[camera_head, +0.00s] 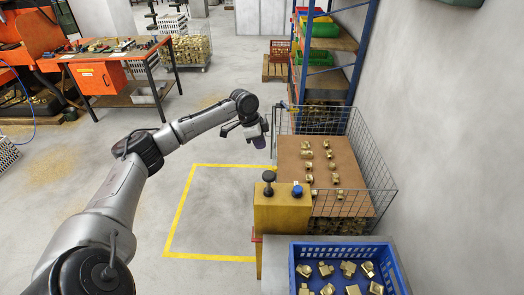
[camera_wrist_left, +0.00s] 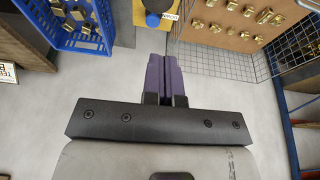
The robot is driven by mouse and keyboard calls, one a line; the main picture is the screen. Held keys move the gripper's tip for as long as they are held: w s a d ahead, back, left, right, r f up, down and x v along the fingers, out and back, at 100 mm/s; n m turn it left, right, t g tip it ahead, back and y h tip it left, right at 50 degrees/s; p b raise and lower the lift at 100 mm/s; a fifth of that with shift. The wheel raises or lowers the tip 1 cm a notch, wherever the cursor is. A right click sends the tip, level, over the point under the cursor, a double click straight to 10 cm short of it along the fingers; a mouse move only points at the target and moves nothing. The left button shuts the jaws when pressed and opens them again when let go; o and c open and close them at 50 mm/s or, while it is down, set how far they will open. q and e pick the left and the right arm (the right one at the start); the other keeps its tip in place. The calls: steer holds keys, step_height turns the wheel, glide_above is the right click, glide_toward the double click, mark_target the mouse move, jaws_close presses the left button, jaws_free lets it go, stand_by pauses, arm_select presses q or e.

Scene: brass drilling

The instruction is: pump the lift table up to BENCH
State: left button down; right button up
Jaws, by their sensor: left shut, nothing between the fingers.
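A yellow control box (camera_head: 282,215) stands at the near end of a wire-sided bin. On its top are a black knob (camera_head: 268,178) and a blue knob (camera_head: 297,191). In the left wrist view the blue knob (camera_wrist_left: 152,20) sits beside a small label, too small to read surely. The bin (camera_head: 380,200) holds a brown board (camera_head: 348,168) with several brass fittings. My left gripper (camera_head: 260,143) is shut and empty, its purple fingers together, apart from the knobs and near the bin's left side. My right gripper is not in view. No BENCH mark is readable.
A blue crate (camera_head: 396,265) of brass fittings sits at the front right. A blue-framed shelf (camera_head: 362,60) stands behind the bin. A workbench (camera_head: 110,55) is at the back left. The yellow-outlined floor (camera_head: 215,215) left of the box is clear.

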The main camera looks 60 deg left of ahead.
mark_target(269, 173)
arm_select(q)
steer(key=x, duration=1.1)
steer(key=shift+s+a+f, duration=0.1)
steer(key=shift+s+a, duration=0.05)
steer(key=shift+s, duration=0.15)
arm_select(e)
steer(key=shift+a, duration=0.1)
arm_select(q)
steer(key=shift+f, duration=0.7)
